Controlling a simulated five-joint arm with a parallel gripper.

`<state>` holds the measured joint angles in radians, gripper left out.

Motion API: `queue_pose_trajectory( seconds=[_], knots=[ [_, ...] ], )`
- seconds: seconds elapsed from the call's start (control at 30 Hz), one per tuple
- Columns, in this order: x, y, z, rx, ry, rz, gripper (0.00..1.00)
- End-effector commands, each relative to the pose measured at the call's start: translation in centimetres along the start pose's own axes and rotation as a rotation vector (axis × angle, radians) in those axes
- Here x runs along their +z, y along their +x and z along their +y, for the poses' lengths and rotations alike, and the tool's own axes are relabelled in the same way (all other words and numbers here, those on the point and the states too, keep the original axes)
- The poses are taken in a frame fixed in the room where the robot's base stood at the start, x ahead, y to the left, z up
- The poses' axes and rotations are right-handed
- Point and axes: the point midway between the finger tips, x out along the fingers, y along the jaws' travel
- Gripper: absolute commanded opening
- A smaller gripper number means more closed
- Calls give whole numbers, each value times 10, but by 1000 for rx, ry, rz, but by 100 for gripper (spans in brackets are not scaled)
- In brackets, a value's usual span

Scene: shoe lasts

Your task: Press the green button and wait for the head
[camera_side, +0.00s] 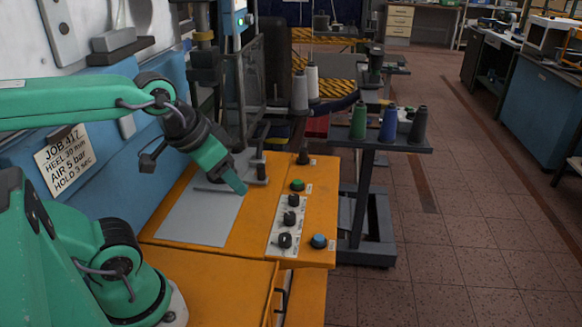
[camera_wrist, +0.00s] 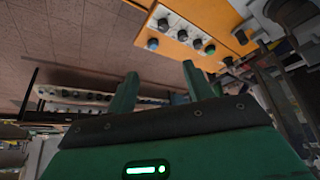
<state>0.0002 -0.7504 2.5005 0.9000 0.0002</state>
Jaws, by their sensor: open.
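The green button (camera_side: 297,185) sits on the orange machine top, above a row of black knobs on a white strip. It also shows in the wrist view (camera_wrist: 210,50), at the end of the row of controls. My gripper (camera_side: 240,189) is left of the green button, over the edge of the grey plate, and apart from the button. In the wrist view my gripper (camera_wrist: 160,76) has its two green fingers spread, with nothing between them. I cannot tell which machine part is the head.
Black knobs (camera_side: 289,218) and a blue button (camera_side: 319,241) lie below the green button; a black knob on a post (camera_side: 303,155) stands behind it. The grey plate (camera_side: 200,220) is bare. A stand with thread cones (camera_side: 388,124) is to the right. A sign (camera_side: 64,161) reads HOLD 3 sec.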

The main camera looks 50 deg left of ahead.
Motion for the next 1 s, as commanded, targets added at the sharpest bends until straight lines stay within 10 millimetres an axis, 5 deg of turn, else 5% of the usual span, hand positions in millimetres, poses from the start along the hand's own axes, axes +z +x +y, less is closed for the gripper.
queue_pose_trajectory(
  seconds=[0.03, 0.3, 1.0],
  knots=[
    [0, 0, 0, 0, 0, 0, 50],
    [0, 0, 0, 0, 0, 0, 0],
    [0, 0, 0, 0, 0, 0, 0]
  ],
)
